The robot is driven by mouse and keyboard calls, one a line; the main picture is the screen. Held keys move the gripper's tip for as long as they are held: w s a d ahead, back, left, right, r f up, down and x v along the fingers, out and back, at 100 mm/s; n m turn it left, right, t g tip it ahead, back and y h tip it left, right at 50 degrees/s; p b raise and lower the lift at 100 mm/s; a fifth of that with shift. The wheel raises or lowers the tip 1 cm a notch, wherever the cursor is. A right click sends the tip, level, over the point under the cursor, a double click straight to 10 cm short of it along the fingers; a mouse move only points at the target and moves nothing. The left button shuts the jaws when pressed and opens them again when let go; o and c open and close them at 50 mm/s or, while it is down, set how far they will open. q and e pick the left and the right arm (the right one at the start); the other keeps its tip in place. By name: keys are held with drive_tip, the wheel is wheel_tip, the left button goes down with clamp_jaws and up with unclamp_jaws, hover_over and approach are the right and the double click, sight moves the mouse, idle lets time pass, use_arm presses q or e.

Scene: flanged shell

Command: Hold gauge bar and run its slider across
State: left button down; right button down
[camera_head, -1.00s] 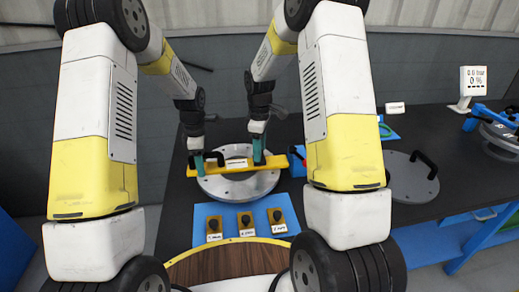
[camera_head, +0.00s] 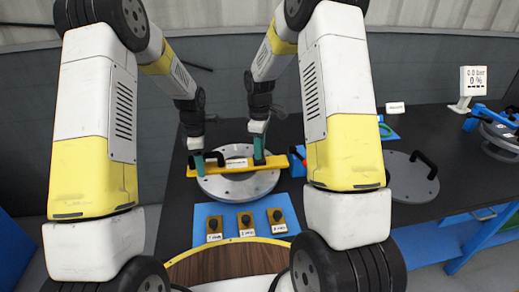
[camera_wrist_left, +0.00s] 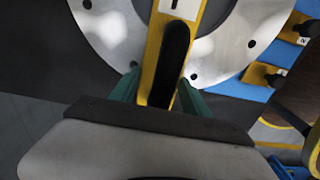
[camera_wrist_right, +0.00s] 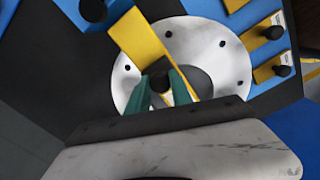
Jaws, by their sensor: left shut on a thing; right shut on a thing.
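The yellow gauge bar (camera_head: 225,170) lies across the round metal flange (camera_head: 240,188) and also shows in the left wrist view (camera_wrist_left: 154,55) and the right wrist view (camera_wrist_right: 140,42). My left gripper (camera_head: 199,164) is shut on the bar's black handle (camera_wrist_left: 173,60) at its left end; the teal fingers straddle it in the left wrist view. My right gripper (camera_head: 258,157) is shut on a black knob (camera_wrist_right: 160,83), seemingly the slider's, right of the bar's middle. The fingers partly hide the knob. A white label (camera_head: 236,163) sits on the bar between the grippers.
Several yellow blocks with black knobs (camera_head: 247,222) stand on a blue mat (camera_head: 230,210) in front of the flange. A blue object (camera_head: 297,165) is close to the bar's right end. A grey disc with a black handle (camera_head: 408,182) lies further right. A display (camera_head: 473,80) stands at the back right.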

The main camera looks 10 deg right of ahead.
idle(0.8)
use_arm(q)
drive_tip(key=shift+a, duration=0.1)
use_arm(e)
drive_tip(key=d, duration=0.7)
drive_tip(key=c, duration=1.1)
unclamp_jaws()
drive_tip(key=shift+a, duration=0.1)
wheel_tip(320, 180, up, 12)
drive_tip(key=shift+r, duration=0.1)
